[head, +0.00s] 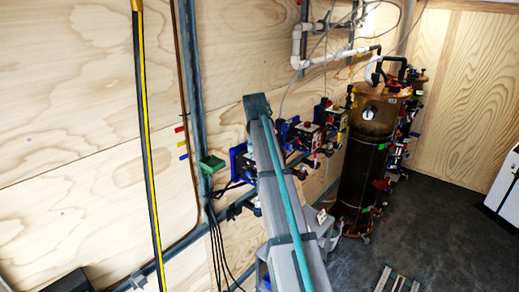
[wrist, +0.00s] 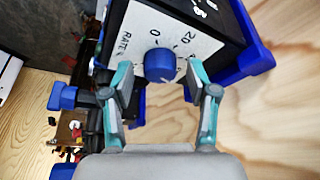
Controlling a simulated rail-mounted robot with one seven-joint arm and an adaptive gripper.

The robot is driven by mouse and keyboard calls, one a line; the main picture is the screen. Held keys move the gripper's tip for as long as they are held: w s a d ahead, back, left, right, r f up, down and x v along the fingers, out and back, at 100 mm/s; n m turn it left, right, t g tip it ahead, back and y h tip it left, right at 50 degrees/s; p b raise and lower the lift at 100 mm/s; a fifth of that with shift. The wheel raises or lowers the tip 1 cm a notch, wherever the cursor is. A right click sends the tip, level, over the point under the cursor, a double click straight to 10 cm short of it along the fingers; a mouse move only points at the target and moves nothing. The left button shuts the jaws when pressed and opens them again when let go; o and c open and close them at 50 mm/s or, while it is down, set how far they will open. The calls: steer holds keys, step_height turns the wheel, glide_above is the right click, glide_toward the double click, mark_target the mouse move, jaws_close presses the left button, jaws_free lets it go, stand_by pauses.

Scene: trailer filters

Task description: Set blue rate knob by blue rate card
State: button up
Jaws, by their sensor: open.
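The blue rate knob (wrist: 160,65) is a round cap on a white dial plate (wrist: 135,32) in the wrist view. The plate reads RATE, with 0, 4 and 20 among its marks, and seems tilted in the picture. My gripper (wrist: 161,77) is open, with one fingertip on each side of the knob. I cannot tell whether either fingertip touches it. The knob's pointer is not clear. In the head view a small blue tag (head: 183,157) sits on the wooden wall below a red and a yellow one; I cannot tell whether it is the blue rate card.
The dial sits on a black box with a blue bracket (wrist: 245,68). A blue valve handle (wrist: 62,96) is left of my gripper. In the head view a brown tank (head: 365,155) stands right of my arm, with pipes above. Open dark floor (head: 440,235) lies at right.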

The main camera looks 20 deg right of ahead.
steer(key=v, duration=1.2)
stand_by(0.4)
